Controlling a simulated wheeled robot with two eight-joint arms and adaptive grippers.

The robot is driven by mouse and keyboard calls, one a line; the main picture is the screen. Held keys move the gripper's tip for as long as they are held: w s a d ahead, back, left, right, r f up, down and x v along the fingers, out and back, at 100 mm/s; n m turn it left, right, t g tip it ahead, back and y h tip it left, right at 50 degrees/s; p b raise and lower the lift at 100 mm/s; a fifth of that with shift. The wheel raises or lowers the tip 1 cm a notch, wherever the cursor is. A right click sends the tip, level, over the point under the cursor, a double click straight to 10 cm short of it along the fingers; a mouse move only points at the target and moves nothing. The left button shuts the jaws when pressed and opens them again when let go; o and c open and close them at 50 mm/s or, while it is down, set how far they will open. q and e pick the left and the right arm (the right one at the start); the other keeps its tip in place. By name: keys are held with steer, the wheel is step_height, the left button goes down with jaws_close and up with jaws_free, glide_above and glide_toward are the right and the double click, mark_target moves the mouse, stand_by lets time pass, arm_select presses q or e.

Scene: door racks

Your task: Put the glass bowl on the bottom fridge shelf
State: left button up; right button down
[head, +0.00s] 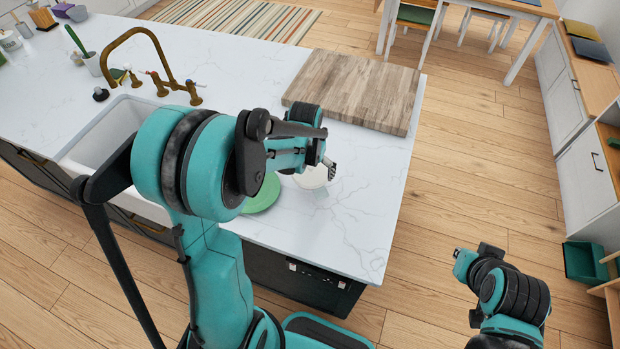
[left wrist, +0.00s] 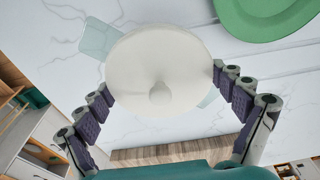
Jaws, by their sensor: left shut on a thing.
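The pale round piece with a small knob (left wrist: 160,62) lies between my left gripper's fingers in the left wrist view. Clear greenish glass (left wrist: 98,38) sticks out from under it on two sides, so I take it for the glass bowl with a white lid. In the head view the bowl (head: 313,178) shows as a pale shape over the white counter, partly hidden by my arm. My left gripper (head: 328,168) is shut on it; I cannot tell whether it is lifted. My right gripper (head: 461,256) is over the floor, apart from the counter. No fridge is in view.
A green plate (head: 262,196) lies on the counter (head: 345,228) close to the bowl. A wooden board (head: 358,90) lies behind it. The sink and brass tap (head: 140,62) are at left. Open wood floor (head: 470,160) lies right of the counter, with cabinets (head: 585,170) beyond.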

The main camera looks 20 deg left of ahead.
arm_select(q)
steer(key=shift+w+a+f+b, duration=0.15)
steer(key=shift+f+b, duration=0.35)
steer(key=shift+f, duration=1.65)
steer(key=shift+f, duration=0.1)
steer(key=o, duration=1.3)
steer(key=shift+c, duration=0.2)
